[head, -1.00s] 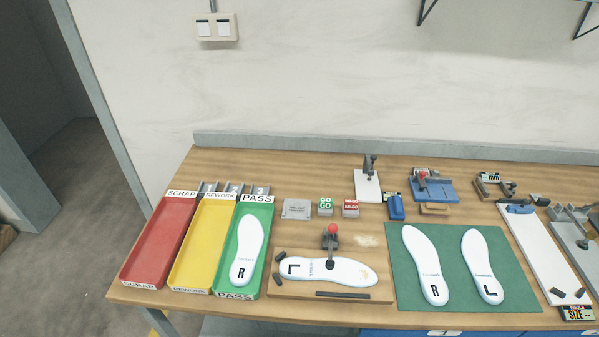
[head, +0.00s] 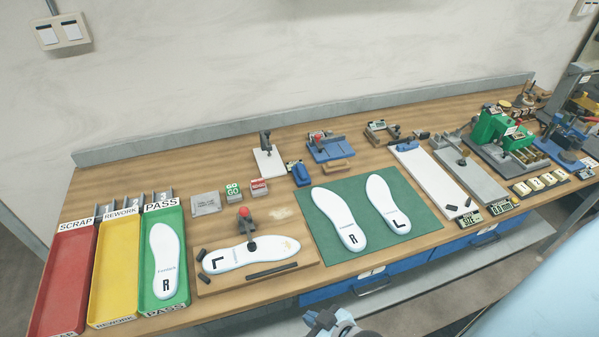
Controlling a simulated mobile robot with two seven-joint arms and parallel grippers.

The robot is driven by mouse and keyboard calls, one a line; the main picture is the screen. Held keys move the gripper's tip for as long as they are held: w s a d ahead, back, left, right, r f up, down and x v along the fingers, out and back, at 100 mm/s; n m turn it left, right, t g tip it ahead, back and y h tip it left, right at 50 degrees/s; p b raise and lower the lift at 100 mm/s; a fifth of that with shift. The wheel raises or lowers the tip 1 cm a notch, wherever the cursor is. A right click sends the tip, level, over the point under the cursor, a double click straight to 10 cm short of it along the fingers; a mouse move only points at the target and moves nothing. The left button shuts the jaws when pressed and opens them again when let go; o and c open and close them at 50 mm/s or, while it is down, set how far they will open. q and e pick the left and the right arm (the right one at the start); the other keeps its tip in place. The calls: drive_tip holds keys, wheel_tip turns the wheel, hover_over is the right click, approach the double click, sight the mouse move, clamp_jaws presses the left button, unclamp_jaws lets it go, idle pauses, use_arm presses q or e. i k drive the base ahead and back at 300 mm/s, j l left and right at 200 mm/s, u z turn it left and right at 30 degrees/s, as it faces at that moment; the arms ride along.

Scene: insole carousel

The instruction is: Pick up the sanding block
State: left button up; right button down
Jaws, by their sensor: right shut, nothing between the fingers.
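A small tan block (head: 336,166), which looks like the sanding block, lies on the workbench (head: 232,270) in front of a blue fixture (head: 328,148). It is behind the green mat (head: 398,226), and nothing holds it. My right gripper (head: 320,319) shows at the bottom edge in the head view, in front of the bench's front edge and well short of the block. It is shut and empty. My left gripper is out of view.
A blue tool (head: 301,174) lies left of the block. Two white insoles lie on the mat. A red-knobbed clamp (head: 247,214) stands over another insole. Red, yellow and green trays (head: 187,232) are at left. A white board (head: 437,180) is right of the mat.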

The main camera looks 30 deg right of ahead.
sight(302, 178)
drive_tip(key=l+u, duration=0.15)
drive_tip(key=l, duration=0.25)
drive_tip(key=k+l+u, duration=0.15)
drive_tip(key=l, duration=0.25)
drive_tip(key=k+l+u, duration=0.15)
drive_tip(key=l, duration=0.2)
drive_tip(key=k+l+u, duration=0.15)
drive_tip(key=l, duration=0.25)
drive_tip(key=i, duration=0.55)
